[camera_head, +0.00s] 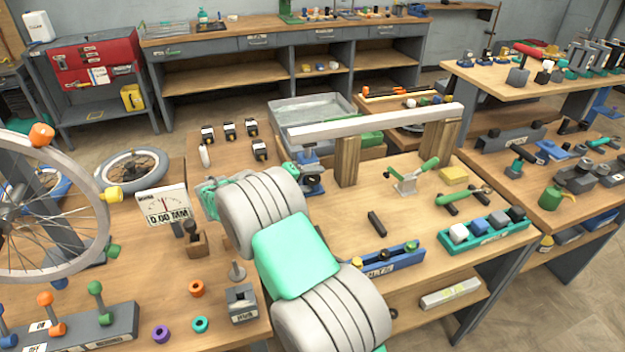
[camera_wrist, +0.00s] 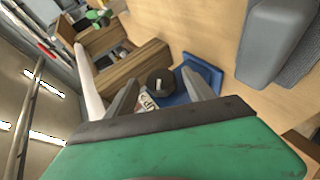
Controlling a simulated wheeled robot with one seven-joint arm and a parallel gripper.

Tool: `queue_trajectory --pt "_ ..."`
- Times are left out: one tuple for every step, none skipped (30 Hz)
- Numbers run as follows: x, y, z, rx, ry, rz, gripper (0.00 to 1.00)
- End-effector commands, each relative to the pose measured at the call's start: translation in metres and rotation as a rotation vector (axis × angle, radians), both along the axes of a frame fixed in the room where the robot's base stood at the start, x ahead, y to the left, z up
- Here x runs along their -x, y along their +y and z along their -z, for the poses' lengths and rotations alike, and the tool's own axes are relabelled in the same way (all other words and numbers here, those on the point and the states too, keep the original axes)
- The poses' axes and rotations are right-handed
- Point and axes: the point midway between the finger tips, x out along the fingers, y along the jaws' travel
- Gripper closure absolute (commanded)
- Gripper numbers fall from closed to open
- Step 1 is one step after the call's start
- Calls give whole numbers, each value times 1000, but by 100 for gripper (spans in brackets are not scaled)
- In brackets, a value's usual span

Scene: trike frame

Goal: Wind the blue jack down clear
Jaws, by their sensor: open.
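The blue jack (camera_head: 312,182) stands on the wooden bench under the left end of a pale beam (camera_head: 380,121), beside the left wooden block (camera_head: 347,161). I cannot tell whether its top touches the beam. In the wrist view the jack's blue base (camera_wrist: 205,73) and a white label show behind a dark faceted knob (camera_wrist: 161,81). My gripper (camera_wrist: 160,76) is open, its two grey fingers on either side of the knob; I cannot tell whether they touch it.
A second wooden block (camera_head: 439,145) stands under the beam's right end. A dial gauge (camera_head: 165,208) reads 0.00 MM. A grey bin (camera_head: 310,108) is behind the beam. A green-handled clamp (camera_head: 410,180) and a blue tray (camera_head: 385,259) lie to the right.

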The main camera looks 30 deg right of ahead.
Motion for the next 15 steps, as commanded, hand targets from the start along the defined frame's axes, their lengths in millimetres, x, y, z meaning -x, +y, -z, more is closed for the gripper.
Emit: queue_trajectory --pt "0 0 0 0 1 0 38" --pt "0 0 0 0 1 0 38" --pt "0 1 0 -1 1 -1 38" --pt "0 3 0 -1 1 -2 38" --pt "0 5 -2 -1 1 -2 38" --pt "1 10 -4 0 0 -2 38" --pt "2 14 -6 1 0 -3 38" --pt "3 19 -8 0 -1 -4 38" --pt "4 27 -12 -1 -1 -4 38" --pt "6 32 -14 0 -1 -4 38" --pt "7 39 -17 0 -1 -5 38" --pt "8 46 -21 -1 -2 -5 38" --pt "10 51 -23 0 -2 -4 38" --pt "11 55 -25 0 0 -3 38" --pt "12 60 -28 0 0 -3 38"
